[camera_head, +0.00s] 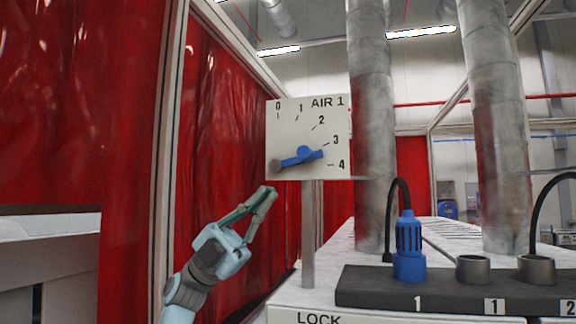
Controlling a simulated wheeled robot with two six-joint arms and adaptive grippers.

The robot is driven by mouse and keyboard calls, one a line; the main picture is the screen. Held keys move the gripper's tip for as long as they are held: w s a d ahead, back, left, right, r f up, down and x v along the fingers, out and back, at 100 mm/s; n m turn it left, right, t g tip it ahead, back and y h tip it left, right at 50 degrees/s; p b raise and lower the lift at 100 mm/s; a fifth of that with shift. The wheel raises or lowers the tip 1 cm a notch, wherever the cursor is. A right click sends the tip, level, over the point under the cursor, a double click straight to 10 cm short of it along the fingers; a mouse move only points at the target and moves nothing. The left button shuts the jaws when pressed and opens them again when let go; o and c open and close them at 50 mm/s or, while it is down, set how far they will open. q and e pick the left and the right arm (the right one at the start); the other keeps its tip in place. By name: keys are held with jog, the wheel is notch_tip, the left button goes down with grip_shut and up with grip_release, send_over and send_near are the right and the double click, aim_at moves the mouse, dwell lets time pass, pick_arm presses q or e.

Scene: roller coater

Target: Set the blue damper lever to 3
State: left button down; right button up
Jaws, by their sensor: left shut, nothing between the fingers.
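The blue damper lever (304,155) is mounted on a white square dial plate (290,130) marked AIR 1, with numbers 0 to 4. Its short blue end points right and slightly up, between the 3 and 4 marks and closer to 3. Its long arm runs down-left to a round grey knob (275,166) at the plate's left edge. My left gripper (268,192) is shut and empty, its fingertips just below the knob in the picture. A small gap shows between fingertips and knob; depth is hard to judge. My right gripper is not in view.
A grey post (308,230) carries the dial plate. At right, a dark socket strip (440,291) holds a blue plug (409,248) with a black cable. Large metal ducts (371,130) rise behind. Red curtains (225,130) and a pale frame post stand at left.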

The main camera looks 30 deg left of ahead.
aim_at(292, 159)
pick_arm(q)
jog(key=p+x, duration=0.1)
jog(key=x, duration=0.5)
jog(key=shift+d+r+t, duration=0.2)
jog(key=shift+r+t, duration=0.05)
jog(key=shift+t, duration=0.05)
